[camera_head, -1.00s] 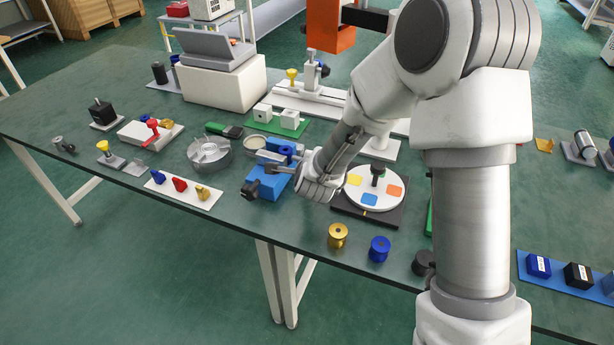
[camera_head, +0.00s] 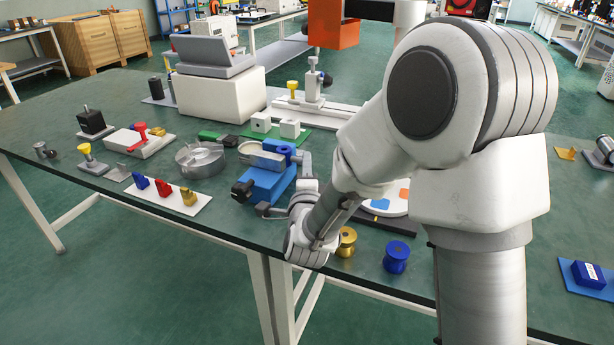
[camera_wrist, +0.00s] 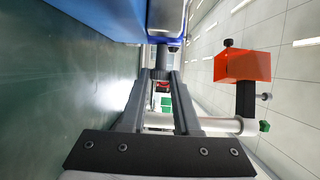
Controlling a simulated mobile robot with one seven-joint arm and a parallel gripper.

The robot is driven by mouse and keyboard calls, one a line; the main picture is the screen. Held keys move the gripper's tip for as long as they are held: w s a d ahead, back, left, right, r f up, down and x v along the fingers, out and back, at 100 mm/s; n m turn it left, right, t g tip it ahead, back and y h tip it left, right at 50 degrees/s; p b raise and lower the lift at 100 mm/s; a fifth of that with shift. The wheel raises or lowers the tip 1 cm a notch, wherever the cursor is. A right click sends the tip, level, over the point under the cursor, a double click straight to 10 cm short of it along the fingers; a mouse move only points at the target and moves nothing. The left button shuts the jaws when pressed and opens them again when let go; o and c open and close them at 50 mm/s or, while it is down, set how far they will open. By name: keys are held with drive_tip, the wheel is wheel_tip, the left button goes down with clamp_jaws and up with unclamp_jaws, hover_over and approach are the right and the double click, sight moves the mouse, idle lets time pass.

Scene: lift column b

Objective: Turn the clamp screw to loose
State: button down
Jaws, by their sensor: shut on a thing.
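A blue clamp block (camera_head: 268,184) sits near the table's front edge in the head view, with a dark part at its left end. In the wrist view its blue body (camera_wrist: 115,15) fills the top. My gripper (camera_wrist: 161,76) is below that body there, its two fingers close together on a small dark round knob, which looks like the clamp screw (camera_wrist: 161,58). In the head view my wrist is just right of and in front of the block, and the fingertips are hard to make out. The screw's turn angle cannot be told.
A gold spool (camera_head: 346,241) and a blue spool (camera_head: 396,257) stand right of my wrist. A white strip with small coloured pieces (camera_head: 164,189) lies left of the block. A round metal dish (camera_head: 200,158) is behind that strip. Bare tabletop shows along the front left edge.

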drive_tip(key=shift+f+n+t, duration=0.25)
drive_tip(key=shift+n+t, duration=0.05)
drive_tip(key=shift+t, duration=0.4)
drive_tip(key=c, duration=0.6)
unclamp_jaws()
